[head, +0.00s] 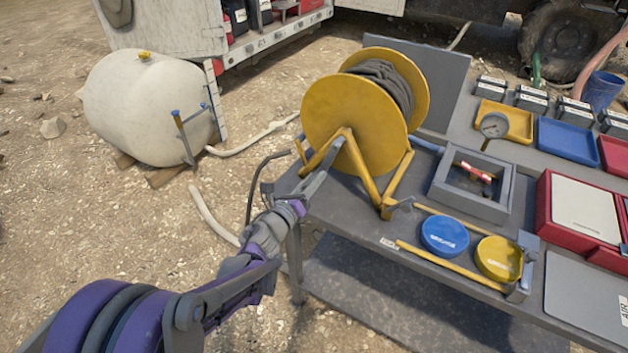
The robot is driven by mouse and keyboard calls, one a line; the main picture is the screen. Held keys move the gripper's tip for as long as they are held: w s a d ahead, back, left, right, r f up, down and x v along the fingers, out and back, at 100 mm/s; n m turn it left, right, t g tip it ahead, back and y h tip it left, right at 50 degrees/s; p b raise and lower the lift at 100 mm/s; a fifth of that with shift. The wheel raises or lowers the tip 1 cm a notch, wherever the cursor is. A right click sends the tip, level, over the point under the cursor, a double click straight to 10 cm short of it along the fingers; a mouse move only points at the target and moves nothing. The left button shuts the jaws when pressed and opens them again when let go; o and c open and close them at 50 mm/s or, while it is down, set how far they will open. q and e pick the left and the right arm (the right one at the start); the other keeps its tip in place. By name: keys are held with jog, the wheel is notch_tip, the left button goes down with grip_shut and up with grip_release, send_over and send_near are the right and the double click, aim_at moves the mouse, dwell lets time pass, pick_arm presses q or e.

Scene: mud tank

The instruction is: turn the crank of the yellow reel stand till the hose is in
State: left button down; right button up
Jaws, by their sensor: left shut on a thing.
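The yellow reel stand (345,105) stands at the left end of the grey table, with dark hose (388,85) wound on its drum between two yellow discs. A thin dark hose length (252,185) hangs past the table's left edge. My left gripper (328,160) reaches up from the lower left to the near side of the reel. It is shut at the crank, beside the yellow frame legs; its fingers hide most of the crank handle. My right gripper is not in view.
The table (335,215) also holds a grey open box (465,205), a blue lid (444,236), a yellow lid (498,258) and a red case (560,215). A white tank (145,105) lies on the gravel at left. Open ground lies left of the table.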

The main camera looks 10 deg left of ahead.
pick_arm(q)
jog(key=c, duration=0.6)
grip_release()
jog(key=v, duration=1)
jog(key=shift+s+a, duration=0.15)
jog(key=shift+s, duration=0.25)
